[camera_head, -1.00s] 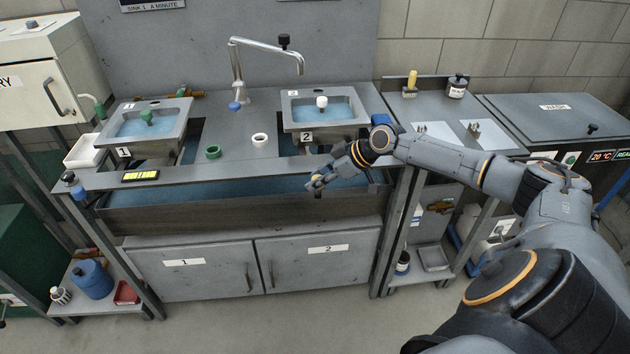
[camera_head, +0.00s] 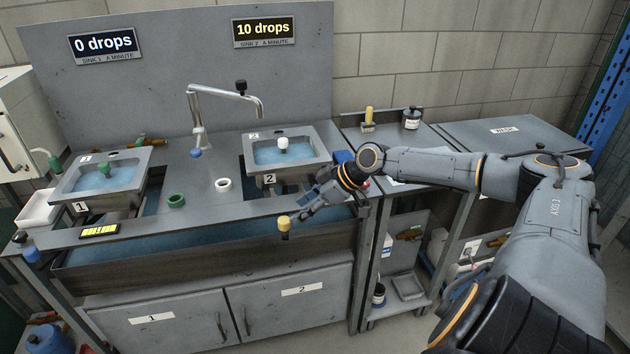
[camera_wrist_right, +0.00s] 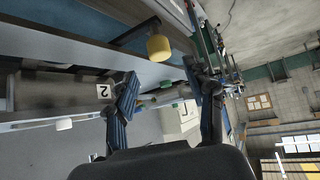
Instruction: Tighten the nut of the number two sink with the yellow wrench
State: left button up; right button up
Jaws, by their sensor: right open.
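The number two sink (camera_head: 318,155) is a square basin with blue water and a white plug, over a "2" label. Its nut is not clearly visible. A yellow-ended piece with a dark part (camera_head: 284,222) shows at the front edge of the counter; it also shows in the right wrist view (camera_wrist_right: 158,46). I cannot tell for sure that it is the yellow wrench. My right gripper (camera_head: 292,219) is at this yellow end in the head view. In the wrist view its fingers are open and apart, with the yellow end beyond them. My left gripper is out of view.
The sink 2 sign (camera_head: 263,31) reads "10 drops"; the sink 1 sign (camera_head: 106,45) reads "0 drops". A green ring (camera_head: 176,200) and a white ring (camera_head: 223,184) lie on the counter. A yellow-handled item (camera_head: 369,117) stands on the shelf behind my right arm.

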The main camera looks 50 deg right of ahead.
jog(key=shift+v, duration=2.4)
jog(key=s+d+f+m+h, duration=0.15)
jog(key=d+f, duration=0.25)
jog(key=f, duration=0.8)
jog(key=d+f+m+h, duration=0.2)
jog(key=d+f, duration=0.1)
jog(key=f, duration=0.9)
jog(key=s+a+f+g+h, duration=0.1)
jog(key=s+f, duration=0.4)
jog(key=f, duration=0.3)
jog(key=s+a+f+g+h, duration=0.1)
jog(key=s+f, duration=0.3)
jog(key=f, duration=0.5)
jog(key=s+a+f+m+g, duration=0.2)
jog(key=s+a+f, duration=0.7)
jog(key=s+f, duration=0.35)
jog(key=s+a+f+g, duration=0.1)
jog(key=s+a+f, duration=0.2)
jog(key=s+a, duration=0.6)
jog(key=s+a+f+n+g, duration=0.1)
jog(key=s+a+f, duration=0.3)
jog(key=s+a, duration=0.4)
jog(key=shift+s+a+g, duration=0.3)
jog(key=shift+s+a, duration=0.05)
jog(key=shift+a, duration=0.85)
jog(key=shift+d+f+y, duration=0.1)
jog(key=shift+y, duration=0.15)
